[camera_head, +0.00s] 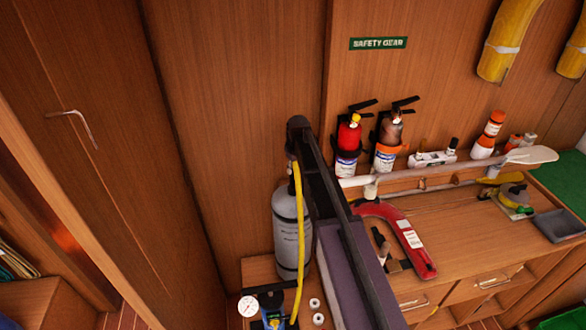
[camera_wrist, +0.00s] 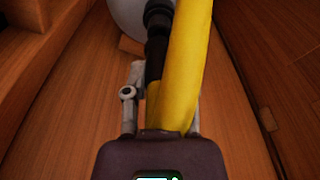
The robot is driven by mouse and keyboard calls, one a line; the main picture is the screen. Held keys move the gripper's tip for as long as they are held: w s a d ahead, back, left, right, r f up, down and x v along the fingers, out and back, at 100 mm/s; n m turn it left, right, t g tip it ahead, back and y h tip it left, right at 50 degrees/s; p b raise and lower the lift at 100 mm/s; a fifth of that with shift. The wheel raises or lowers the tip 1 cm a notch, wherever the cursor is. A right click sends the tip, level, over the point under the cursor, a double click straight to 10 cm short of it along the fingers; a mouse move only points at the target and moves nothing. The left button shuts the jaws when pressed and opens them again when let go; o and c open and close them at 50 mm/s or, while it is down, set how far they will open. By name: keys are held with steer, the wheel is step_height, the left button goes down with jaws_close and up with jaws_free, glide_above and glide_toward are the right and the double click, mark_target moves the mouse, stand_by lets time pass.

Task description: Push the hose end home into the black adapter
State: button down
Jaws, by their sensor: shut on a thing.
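The yellow hose (camera_wrist: 184,60) runs large through the wrist view, close to the camera, and hides much of what lies between my fingers. A dark sleeve, apparently the hose end (camera_wrist: 153,72), lies along its left side. My gripper (camera_wrist: 165,82) is shut on the hose end, with a grey finger showing at each side. A ribbed black fitting, apparently the black adapter (camera_wrist: 158,18), lies straight beyond it, before a pale grey cylinder. I cannot tell whether they touch or how deep the end sits. In the head view the hose (camera_head: 299,225) hangs beside my arm; my gripper is hidden there.
A grey gas cylinder (camera_head: 290,232) stands against the wood wall. A pressure gauge (camera_head: 248,306) and small white rings stand below it. A red curved tool (camera_head: 402,238) lies on the bench to the right, near two extinguishers (camera_head: 347,145) on the wall.

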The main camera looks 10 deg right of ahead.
steer(key=shift+f+b, duration=1.15)
stand_by(0.4)
steer(key=c, duration=0.6)
jaws_free()
steer(key=o, duration=0.6)
steer(key=shift+r, duration=0.1)
step_height(320, 180, up, 5)
steer(key=p, duration=0.5)
